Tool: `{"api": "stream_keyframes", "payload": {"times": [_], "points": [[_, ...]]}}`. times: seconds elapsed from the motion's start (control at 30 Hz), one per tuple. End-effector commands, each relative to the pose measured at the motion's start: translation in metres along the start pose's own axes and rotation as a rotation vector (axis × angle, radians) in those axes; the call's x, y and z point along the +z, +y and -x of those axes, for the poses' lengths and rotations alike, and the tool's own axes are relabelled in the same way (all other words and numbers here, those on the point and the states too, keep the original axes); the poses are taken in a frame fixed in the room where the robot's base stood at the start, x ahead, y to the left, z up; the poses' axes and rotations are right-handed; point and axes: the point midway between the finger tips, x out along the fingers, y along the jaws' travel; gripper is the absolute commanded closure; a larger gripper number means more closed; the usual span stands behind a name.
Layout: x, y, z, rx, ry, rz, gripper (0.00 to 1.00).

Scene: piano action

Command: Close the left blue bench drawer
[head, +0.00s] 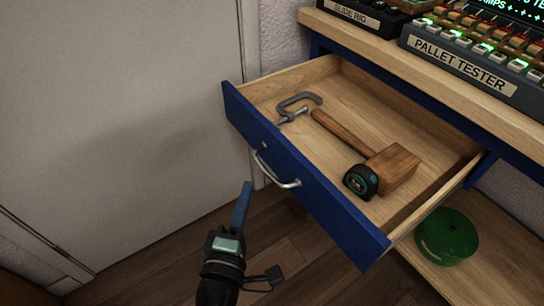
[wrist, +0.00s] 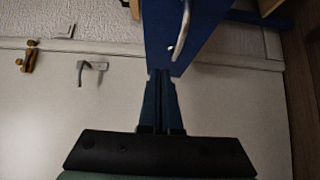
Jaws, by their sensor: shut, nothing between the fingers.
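The blue bench drawer (head: 300,190) is pulled well out from under the bench in the head view. Its metal bar handle (head: 275,172) is on the blue front. My gripper (head: 244,190) is shut and empty, in front of the drawer's front and a little left of and below the handle. In the wrist view my gripper (wrist: 165,75) points toward the blue drawer front (wrist: 165,30), with the handle (wrist: 182,35) just beyond the fingertips. I cannot tell whether the fingertips touch the front.
The drawer holds a clamp (head: 298,105), a wooden mallet (head: 385,165) and a tape measure (head: 361,181). The bench top (head: 400,62) carries a pallet tester (head: 465,65). A green spool (head: 446,236) sits on the lower shelf. A pale door (head: 120,110) stands at left.

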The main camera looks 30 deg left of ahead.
Motion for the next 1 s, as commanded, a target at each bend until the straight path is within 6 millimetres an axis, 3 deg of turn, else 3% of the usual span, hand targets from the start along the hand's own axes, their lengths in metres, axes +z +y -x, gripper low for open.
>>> {"api": "stream_keyframes", "payload": {"times": [0.37, 0.5, 0.7, 1.0], "points": [[0.001, 0.001, -0.063, 0.003, -0.001, 0.001, 1.00], [0.016, 0.004, -0.079, 0.000, -0.004, 0.000, 1.00], [0.028, 0.002, -0.090, 0.000, -0.002, -0.001, 1.00], [0.030, 0.000, -0.092, 0.000, -0.002, -0.001, 1.00]]}}
